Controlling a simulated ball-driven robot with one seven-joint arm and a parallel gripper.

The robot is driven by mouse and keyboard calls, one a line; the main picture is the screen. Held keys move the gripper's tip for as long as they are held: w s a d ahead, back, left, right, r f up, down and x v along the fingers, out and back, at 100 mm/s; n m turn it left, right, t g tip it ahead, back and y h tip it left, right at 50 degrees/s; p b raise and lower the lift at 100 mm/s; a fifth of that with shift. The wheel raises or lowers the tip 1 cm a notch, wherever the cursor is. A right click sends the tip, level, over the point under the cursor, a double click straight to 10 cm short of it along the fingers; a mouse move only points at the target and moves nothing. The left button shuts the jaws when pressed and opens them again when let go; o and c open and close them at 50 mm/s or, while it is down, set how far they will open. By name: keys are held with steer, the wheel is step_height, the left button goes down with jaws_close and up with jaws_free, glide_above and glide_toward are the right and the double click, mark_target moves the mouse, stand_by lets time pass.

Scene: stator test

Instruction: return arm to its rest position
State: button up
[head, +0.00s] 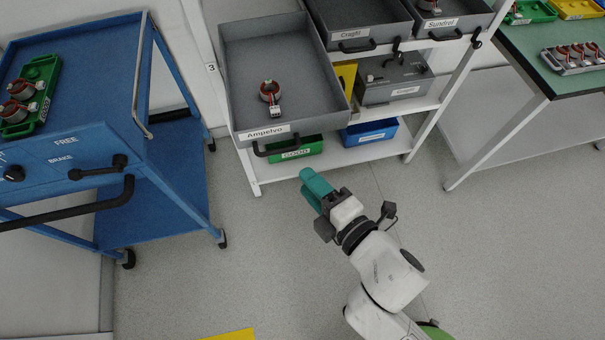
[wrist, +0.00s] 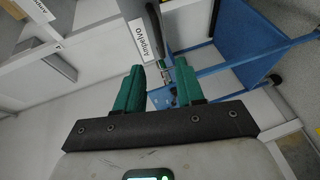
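My arm reaches up from the lower right of the head view, with my gripper (head: 313,186) over the floor just in front of the shelf unit. In the wrist view my gripper (wrist: 161,82) shows two teal fingers with a clear gap between them; it is open and nothing is held. The open grey drawer labelled Ampelvo (head: 240,75) is above and left of my gripper in the head view. One stator with coloured wires (head: 270,92) lies in it. Its label (wrist: 142,38) shows ahead of my fingers in the wrist view.
A blue trolley (head: 180,185) stands at left, with a green tray of stators (head: 42,90) on it. The shelf unit holds a green bin (head: 296,149), a blue bin (head: 371,133) and a grey box (head: 392,82). A green-topped table (head: 540,72) stands at right. Floor (head: 230,285) around my arm is clear.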

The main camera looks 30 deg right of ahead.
steer(key=shift+s, duration=0.2)
stand_by(0.5)
steer(key=s+d+f+m+g+h, duration=0.35)
steer(key=d+f+m+g, duration=0.4)
steer(key=d+m, duration=0.35)
steer(key=s+f+m+g+y, duration=0.2)
steer(key=s+f+m+g, duration=0.3)
steer(key=s+m+g, duration=0.2)
steer(key=shift+s+d, duration=0.2)
steer(key=shift+s, duration=0.95)
